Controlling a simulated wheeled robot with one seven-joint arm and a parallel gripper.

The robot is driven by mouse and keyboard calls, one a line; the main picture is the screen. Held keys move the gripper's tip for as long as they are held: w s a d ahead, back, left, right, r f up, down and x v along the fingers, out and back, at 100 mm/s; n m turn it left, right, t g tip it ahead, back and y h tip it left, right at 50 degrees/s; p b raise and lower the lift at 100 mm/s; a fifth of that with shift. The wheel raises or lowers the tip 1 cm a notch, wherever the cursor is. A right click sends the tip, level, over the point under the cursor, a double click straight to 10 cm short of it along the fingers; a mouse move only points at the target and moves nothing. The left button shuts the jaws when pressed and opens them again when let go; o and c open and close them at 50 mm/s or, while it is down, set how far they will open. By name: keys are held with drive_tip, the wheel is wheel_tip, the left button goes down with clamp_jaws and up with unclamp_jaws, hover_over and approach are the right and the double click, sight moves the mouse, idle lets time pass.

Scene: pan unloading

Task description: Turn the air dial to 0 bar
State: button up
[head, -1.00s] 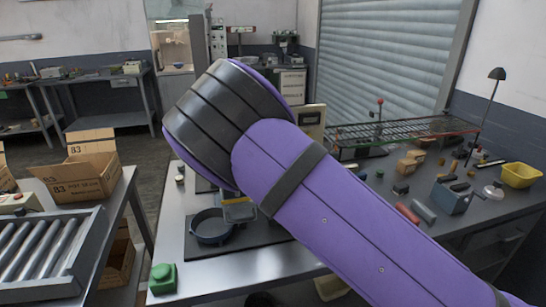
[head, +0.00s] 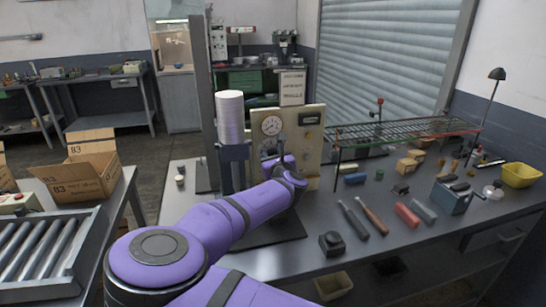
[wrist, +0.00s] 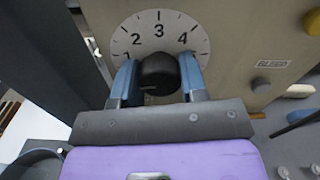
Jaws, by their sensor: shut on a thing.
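The air dial's black knob (wrist: 158,75) sits on a white round scale (wrist: 159,32) with 1, 2, 3 and 4 showing; the scale's lower part is hidden. My gripper (wrist: 157,80) has its blue fingers on either side of the knob, shut on it. A small pale mark shows low on the knob's face, but I cannot tell for sure where the knob points. In the head view the beige panel (head: 313,152) stands at the back of the bench, and my gripper (head: 277,164) is at its lower left. My arm partly hides the dial there.
A round gauge (head: 271,126) sits above the dial on the panel. A grey press column with a pale cylinder (head: 230,118) stands just left.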

drive_tip(key=shift+f+n, duration=0.1)
drive_tip(key=shift+n, duration=1.8)
drive_tip(key=o, duration=0.9)
drive_tip(key=shift+s, duration=0.1)
drive_tip(key=v, duration=1)
drive_tip(key=shift+s+d, duration=0.1)
drive_tip(key=shift+s, duration=0.25)
